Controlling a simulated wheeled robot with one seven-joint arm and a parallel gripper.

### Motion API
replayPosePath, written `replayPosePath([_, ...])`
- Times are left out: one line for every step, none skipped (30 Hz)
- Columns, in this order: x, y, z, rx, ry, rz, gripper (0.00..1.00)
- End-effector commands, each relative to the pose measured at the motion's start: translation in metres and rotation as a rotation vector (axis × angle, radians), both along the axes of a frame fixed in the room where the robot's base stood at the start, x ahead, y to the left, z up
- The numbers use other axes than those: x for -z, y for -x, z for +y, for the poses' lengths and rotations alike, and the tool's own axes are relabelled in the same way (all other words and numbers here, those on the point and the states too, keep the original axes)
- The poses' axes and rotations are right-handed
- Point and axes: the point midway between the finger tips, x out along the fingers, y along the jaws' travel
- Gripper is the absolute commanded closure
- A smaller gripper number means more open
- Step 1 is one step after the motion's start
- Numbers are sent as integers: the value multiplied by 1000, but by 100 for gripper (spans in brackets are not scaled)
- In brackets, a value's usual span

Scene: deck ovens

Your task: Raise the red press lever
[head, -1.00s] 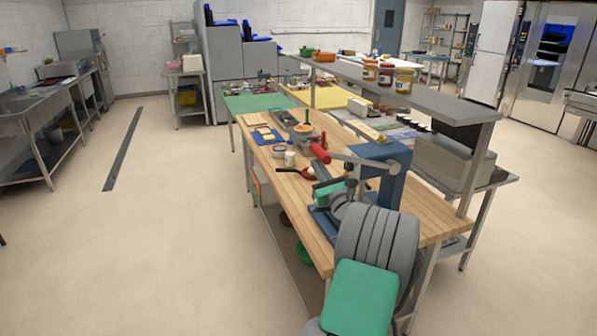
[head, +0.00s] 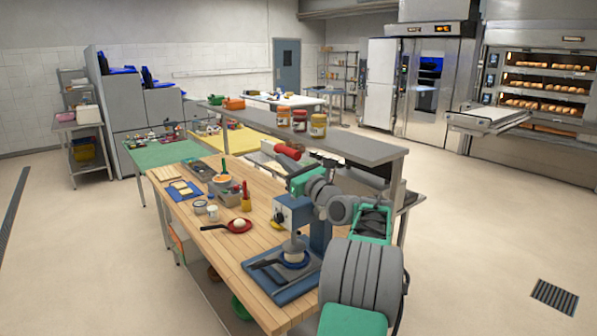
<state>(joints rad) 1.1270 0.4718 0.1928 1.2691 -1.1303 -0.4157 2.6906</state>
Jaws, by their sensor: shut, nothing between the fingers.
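The red press lever (head: 287,150) shows as a red grip above and slightly left of the blue press (head: 321,225), higher than the press's top. The press stands on a blue base (head: 285,277) at the near end of the wooden bench. A grey round part and pale piece sit under its head. My gripper (head: 312,160) is beside the red grip, to its right, small and partly lost against the shelf behind. It is shut with nothing in it. I cannot tell whether it touches the lever. My arm hides part of the press's right side.
A grey shelf (head: 330,142) with jars runs behind the press. Floor left of the bench is clear.

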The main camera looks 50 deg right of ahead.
Motion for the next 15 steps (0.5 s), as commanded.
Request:
replayPosePath([-3, -2, 0, -1, 4, -3, 100])
replayPosePath([-5, -3, 0, -4, 4, -3, 100])
replayPosePath([-6, -4, 0, -5, 4, -3, 100])
replayPosePath([-6, -4, 0, -6, 4, -3, 100])
replayPosePath([-7, -4, -1, -6, 4, -4, 100])
replayPosePath([-8, -4, -1, -5, 5, -4, 100])
replayPosePath([-8, -4, -2, -5, 5, -4, 100])
replayPosePath([-8, -4, -3, -3, 5, -4, 100])
replayPosePath([-9, -3, -3, -1, 6, -5, 100])
replayPosePath([-9, -3, -4, 0, 7, -5, 100])
replayPosePath([-9, -2, -5, 2, 7, -6, 100])
replayPosePath([-10, -2, -5, 3, 8, -6, 100])
replayPosePath([-10, -1, -6, 4, 9, -7, 100])
replayPosePath([-11, -1, -6, 5, 9, -8, 100])
replayPosePath([-11, -1, -7, 6, 10, -9, 100])
